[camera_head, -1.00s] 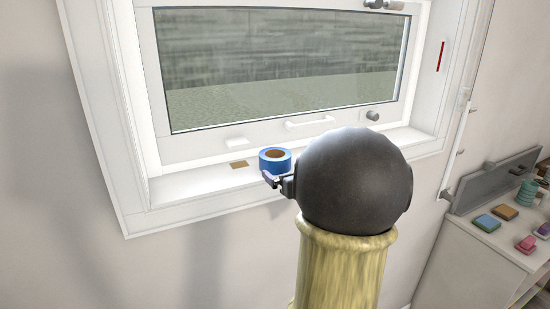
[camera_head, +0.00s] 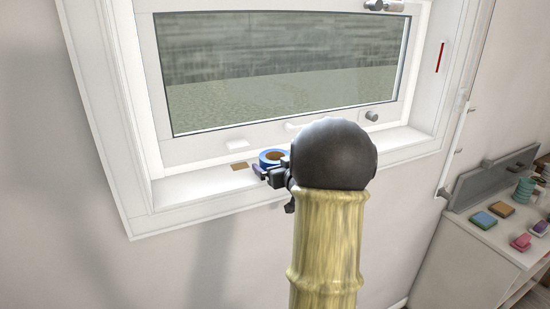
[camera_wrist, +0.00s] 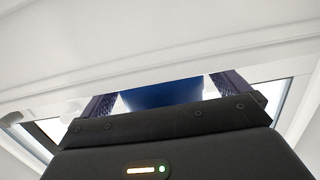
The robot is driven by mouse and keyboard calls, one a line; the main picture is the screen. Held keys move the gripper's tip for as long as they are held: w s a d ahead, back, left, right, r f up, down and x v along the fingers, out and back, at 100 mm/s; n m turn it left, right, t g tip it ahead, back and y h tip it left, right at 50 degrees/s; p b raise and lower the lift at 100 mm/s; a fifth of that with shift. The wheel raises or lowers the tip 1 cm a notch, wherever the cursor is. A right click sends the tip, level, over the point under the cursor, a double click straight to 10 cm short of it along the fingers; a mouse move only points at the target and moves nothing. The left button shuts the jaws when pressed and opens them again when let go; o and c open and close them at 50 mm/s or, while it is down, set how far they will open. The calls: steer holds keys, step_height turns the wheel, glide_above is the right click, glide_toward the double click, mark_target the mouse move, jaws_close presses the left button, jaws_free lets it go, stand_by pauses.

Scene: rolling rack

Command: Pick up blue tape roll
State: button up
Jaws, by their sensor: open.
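The blue tape roll (camera_head: 272,157) lies flat on the white window sill (camera_head: 200,182), its brown core facing up. My gripper (camera_head: 262,172) is at the front of the roll, and my dark wrist hides part of the roll's right side. In the wrist view the blue tape roll (camera_wrist: 162,94) shows between the two purple fingers of my gripper (camera_wrist: 165,92). The fingers are apart, one on each side of the roll. I cannot tell whether either finger touches it.
A small brown flat piece (camera_head: 239,166) lies on the sill left of the roll. The window frame (camera_head: 140,100) and a white handle (camera_head: 300,125) are behind. A white cabinet (camera_head: 465,265) with several small colored items stands at the right.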

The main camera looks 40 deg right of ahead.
steer(key=shift+w+d+f, duration=0.1)
steer(key=shift+w+d, duration=0.05)
steer(key=shift+w, duration=0.4)
steer(key=c, duration=1)
